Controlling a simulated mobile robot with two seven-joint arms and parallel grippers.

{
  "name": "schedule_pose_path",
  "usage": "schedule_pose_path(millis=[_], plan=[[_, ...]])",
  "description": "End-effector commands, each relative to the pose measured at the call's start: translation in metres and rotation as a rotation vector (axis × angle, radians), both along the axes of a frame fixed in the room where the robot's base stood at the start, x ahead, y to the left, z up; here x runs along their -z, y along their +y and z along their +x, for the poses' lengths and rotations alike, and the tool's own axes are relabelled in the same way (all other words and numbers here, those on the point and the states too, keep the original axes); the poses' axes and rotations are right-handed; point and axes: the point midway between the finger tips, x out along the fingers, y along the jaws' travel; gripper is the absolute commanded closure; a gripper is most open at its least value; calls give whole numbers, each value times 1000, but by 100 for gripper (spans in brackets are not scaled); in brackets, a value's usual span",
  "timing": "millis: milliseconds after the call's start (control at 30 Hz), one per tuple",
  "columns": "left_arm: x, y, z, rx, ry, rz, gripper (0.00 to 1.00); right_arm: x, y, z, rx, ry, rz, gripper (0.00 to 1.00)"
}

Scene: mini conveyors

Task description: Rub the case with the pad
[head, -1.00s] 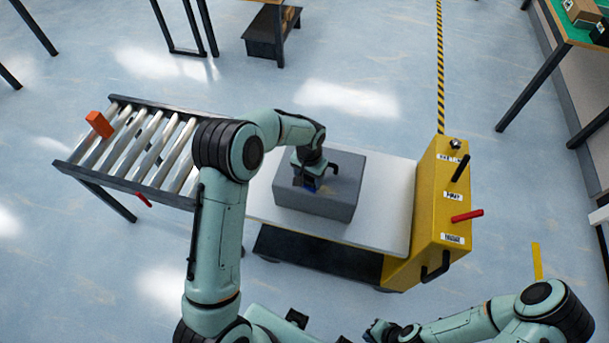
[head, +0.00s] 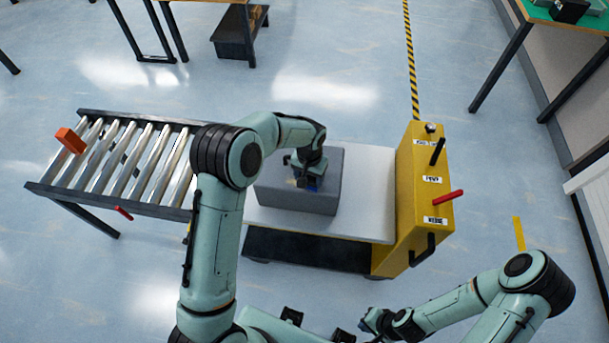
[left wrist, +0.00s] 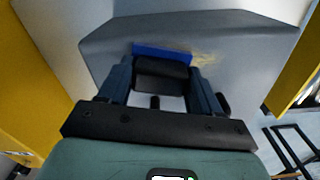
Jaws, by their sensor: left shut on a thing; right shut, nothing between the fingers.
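The case is a grey box (head: 325,204) on a white cart top. My left gripper (head: 311,176) is over its top, right of the middle in the head view. It is shut on a pad, whose blue edge (left wrist: 162,52) and dark block (left wrist: 160,75) show between the fingers in the left wrist view. The pad appears to be on or just above the case's top; contact is hard to tell. A tan smear (left wrist: 203,58) lies on the case beside the pad. My right gripper (head: 371,320) is shut and empty at the bottom, away from the case.
The white cart top (head: 370,215) has bare room right of the case. A yellow control post (head: 407,210) with a red lever (head: 448,196) stands at its right end. A roller conveyor (head: 118,160) with an orange block (head: 70,141) is at the left.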

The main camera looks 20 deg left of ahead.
Motion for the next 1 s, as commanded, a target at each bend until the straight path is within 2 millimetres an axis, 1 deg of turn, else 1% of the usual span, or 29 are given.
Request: schedule_pose_path(millis=[333,500,633,733,1000], plan=[[1,-29,6,5,4,-1,61,-3,0,3,0,-3,0,100],[-1,-34,7,1,3,0,61,-4,0,3,0,-3,0,100],[-1,-33,7,1,3,-1,61,-4,0,3,0,-3,0,100],[0,-28,5,0,3,-1,61,-2,0,1,0,-2,1,100],[2,-5,0,-2,3,-1,61,4,0,-3,0,3,0,100]])
